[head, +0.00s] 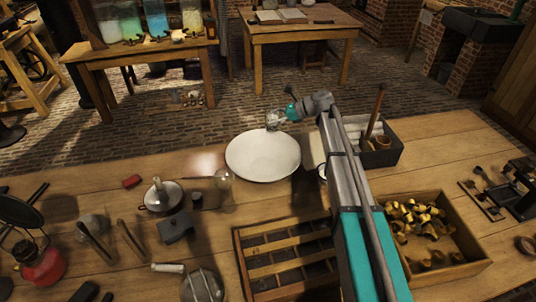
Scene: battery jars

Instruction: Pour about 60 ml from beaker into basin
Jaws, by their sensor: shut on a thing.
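A wide white basin (262,157) sits on the wooden table near its far edge, and its inside looks plain white. My gripper (279,117) is just beyond the basin's far rim, at the end of my arm reaching in from the lower right. It is shut on the beaker (272,121), a small clear glass vessel seen above or behind the far rim. The beaker is too small to tell its tilt or how much liquid it holds. No stream of liquid can be made out.
A glass flask (223,180) stands close left of the basin. A dark crate (393,153) with a wooden-handled tool is at right. A slatted tray (240,262) and a box of brass pieces (462,225) lie nearer.

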